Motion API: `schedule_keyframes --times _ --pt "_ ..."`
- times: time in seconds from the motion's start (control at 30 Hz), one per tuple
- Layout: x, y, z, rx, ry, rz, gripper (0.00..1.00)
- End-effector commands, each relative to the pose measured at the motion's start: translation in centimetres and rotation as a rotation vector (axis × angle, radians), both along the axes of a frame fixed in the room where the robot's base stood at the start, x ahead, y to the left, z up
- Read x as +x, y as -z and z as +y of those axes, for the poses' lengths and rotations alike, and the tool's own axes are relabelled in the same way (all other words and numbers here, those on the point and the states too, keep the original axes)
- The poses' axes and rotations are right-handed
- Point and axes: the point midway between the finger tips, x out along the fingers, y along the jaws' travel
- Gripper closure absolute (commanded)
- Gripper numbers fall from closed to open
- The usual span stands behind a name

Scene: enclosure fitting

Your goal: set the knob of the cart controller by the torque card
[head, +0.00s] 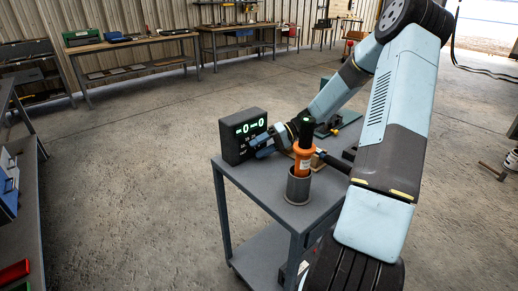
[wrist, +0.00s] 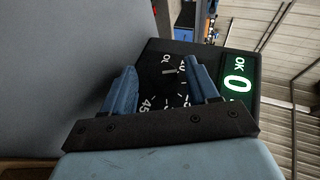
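In the wrist view the controller (wrist: 152,58) fills the middle, turned sideways. My gripper (head: 260,148) is at the controller's front. I cannot make out a torque card.
An orange tool (head: 303,163) stands upright in a grey cup (head: 298,187) on the cart (head: 260,190), close to my arm. A green-and-dark fixture (head: 335,125) lies behind my arm. Workbenches (head: 130,45) line the back wall. The floor left of the cart is clear.

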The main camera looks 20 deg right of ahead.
Motion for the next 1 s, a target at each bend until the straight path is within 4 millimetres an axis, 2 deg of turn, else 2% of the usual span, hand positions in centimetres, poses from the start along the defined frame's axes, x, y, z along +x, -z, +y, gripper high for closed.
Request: schedule_keyframes --times 0.23,0.37,0.47,0.8,1.0 --pt "0.1 -0.1 0.0 0.001 -0.001 -0.002 0.40" --pt "0.1 -0.4 -0.6 0.000 0.001 -0.003 0.40" --pt "0.1 -0.9 -1.8 -0.001 0.001 -0.003 0.40" --pt "-0.3 -3.4 -8.0 -0.001 0.002 -0.002 0.40" --pt "-0.4 -4.6 -10.9 0.000 0.001 -0.002 0.40"
